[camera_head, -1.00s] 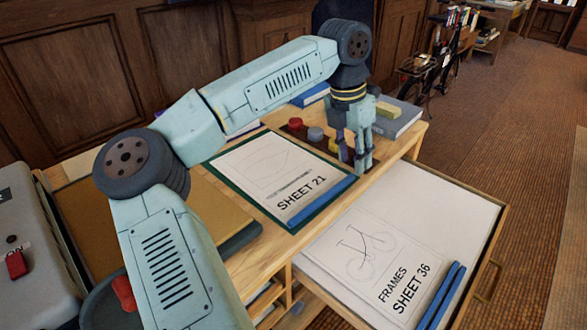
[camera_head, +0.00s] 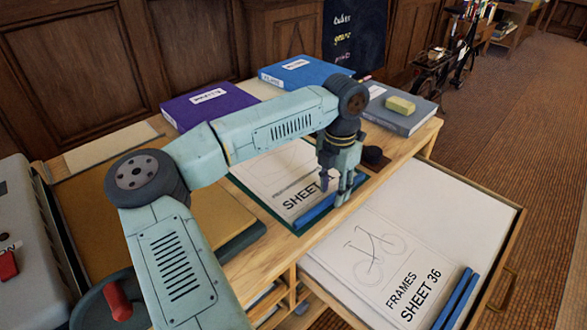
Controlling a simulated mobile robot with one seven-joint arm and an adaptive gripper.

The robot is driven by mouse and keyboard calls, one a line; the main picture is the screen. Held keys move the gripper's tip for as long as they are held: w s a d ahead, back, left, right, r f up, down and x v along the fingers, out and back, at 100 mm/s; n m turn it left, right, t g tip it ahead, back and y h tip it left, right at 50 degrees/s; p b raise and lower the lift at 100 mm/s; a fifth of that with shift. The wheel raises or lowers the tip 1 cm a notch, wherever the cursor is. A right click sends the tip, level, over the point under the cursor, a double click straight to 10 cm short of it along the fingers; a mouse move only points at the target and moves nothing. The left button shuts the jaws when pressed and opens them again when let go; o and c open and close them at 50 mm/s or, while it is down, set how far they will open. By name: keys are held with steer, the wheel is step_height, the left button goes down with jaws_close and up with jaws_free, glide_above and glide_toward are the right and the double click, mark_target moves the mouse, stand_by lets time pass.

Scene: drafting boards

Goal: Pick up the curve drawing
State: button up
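Sheet 21 (camera_head: 272,172), a white drawing with faint lines and a blue bar (camera_head: 318,209) along its near edge, lies on a green board on the desk. My arm and gripper cover part of it and its label. A second sheet, "FRAMES SHEET 36" (camera_head: 350,275), with a bicycle drawing, lies in the open drawer. I cannot read the word curve on either sheet. My gripper (camera_head: 335,194) points down over the right near part of Sheet 21, by the blue bar. Its fingers look apart with nothing between them; whether they touch the sheet is unclear.
The open drawer (camera_head: 512,225) juts out at the right, with two blue bars (camera_head: 456,297) on its sheet. Purple (camera_head: 207,104), blue (camera_head: 305,73) and grey (camera_head: 398,108) books lie along the back.

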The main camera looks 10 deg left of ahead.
steer(key=shift+f, duration=0.7)
steer(key=shift+c, duration=0.5)
jaws_close()
